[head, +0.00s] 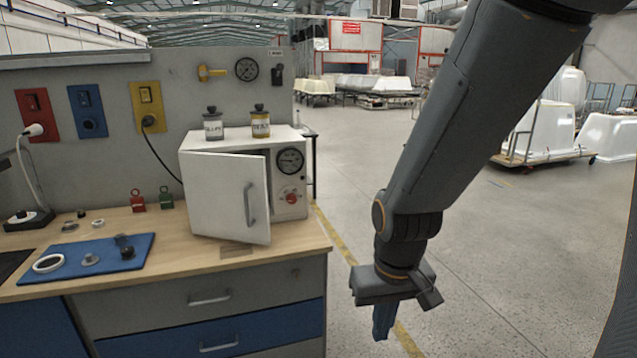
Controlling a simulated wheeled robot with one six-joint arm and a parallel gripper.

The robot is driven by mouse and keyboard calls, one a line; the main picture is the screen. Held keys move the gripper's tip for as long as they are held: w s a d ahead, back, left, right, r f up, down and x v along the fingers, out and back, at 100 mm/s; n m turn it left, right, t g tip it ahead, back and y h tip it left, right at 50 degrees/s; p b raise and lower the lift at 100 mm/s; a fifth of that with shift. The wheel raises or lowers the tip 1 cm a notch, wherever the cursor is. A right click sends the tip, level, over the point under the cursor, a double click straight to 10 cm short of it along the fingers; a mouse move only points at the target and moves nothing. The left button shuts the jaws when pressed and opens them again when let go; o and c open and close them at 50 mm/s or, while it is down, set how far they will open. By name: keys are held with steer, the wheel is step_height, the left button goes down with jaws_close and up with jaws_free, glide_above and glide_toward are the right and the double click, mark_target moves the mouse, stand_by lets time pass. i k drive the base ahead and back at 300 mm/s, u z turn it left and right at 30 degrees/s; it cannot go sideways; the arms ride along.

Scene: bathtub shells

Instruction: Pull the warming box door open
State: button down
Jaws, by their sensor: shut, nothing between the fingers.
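The warming box (290,209) is a white cabinet on the wooden workbench, with a round dial and a red knob on its right front panel. Its white door (217,195) stands partly open, its handle-side edge swung out toward me and its left edge at the box. A grey vertical handle (250,204) is on the door's right side. The inside of the box is hidden behind the door. My gripper (383,322) points down, shut and empty, to the right of the bench over the floor, well apart from the door and handle.
Two jars, one grey (213,124) and one yellow (261,121), stand on the box. Red and green padlock-like items (166,198) and a blue mat (85,262) with small parts are left of it. Open floor lies right of the workbench (290,257).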

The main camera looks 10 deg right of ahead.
mark_target(226, 195)
steer(key=z, duration=0.05)
steer(key=i, duration=1.4)
steer(key=u, duration=0.9)
